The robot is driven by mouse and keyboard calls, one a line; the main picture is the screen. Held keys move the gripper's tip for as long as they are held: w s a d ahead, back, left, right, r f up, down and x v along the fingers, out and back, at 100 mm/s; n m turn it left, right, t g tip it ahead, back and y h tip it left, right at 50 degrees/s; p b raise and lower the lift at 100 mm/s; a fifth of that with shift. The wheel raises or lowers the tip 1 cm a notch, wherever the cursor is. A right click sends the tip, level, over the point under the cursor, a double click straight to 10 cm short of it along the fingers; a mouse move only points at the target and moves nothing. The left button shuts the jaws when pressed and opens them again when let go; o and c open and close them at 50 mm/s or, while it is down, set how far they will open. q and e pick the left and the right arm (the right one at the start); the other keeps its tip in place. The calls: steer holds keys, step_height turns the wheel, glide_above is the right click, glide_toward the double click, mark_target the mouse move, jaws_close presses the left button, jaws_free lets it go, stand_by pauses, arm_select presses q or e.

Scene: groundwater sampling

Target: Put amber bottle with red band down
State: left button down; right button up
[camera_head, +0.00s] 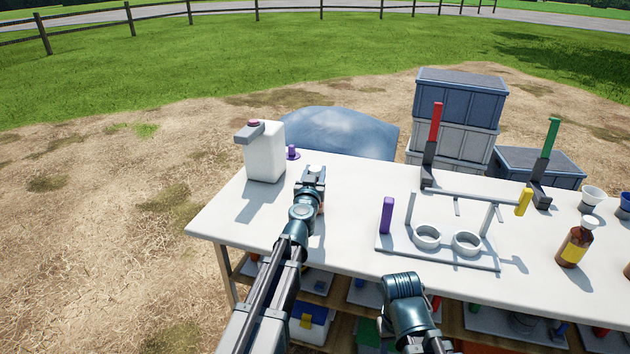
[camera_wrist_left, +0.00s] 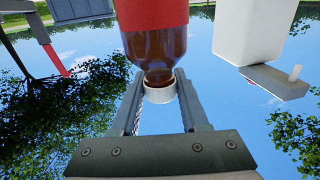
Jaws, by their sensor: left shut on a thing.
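My left gripper (camera_head: 314,173) is over the left part of the white table (camera_head: 345,238) and is shut on the white cap of the amber bottle with red band. In the left wrist view, which is upside down, the amber bottle with red band (camera_wrist_left: 155,45) runs from the cap between the fingers (camera_wrist_left: 159,92) to its red band. In the head view my arm hides nearly all of the bottle, so I cannot tell whether its base touches the table. My right gripper is not in view; only part of that arm shows.
A white jug (camera_head: 265,155) stands left of my left gripper, with a small purple-topped item (camera_head: 292,153) close by. A two-ring rack (camera_head: 455,262) and purple marker (camera_head: 387,215) are to the right. Another amber bottle with a yellow band (camera_head: 573,248) stands farther right.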

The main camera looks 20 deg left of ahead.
arm_select(q)
steer(key=shift+f, duration=0.25)
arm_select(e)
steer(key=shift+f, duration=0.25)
arm_select(q)
steer(key=shift+f, duration=0.2)
steer(key=shift+c, duration=2.1)
jaws_free()
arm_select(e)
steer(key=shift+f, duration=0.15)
arm_select(q)
steer(key=shift+r, duration=0.15)
steer(key=shift+r, duration=0.15)
steer(key=s+d, duration=0.1)
steer(key=s, duration=1)
steer(key=shift+s+d, duration=0.25)
steer(key=shift+s, duration=0.15)
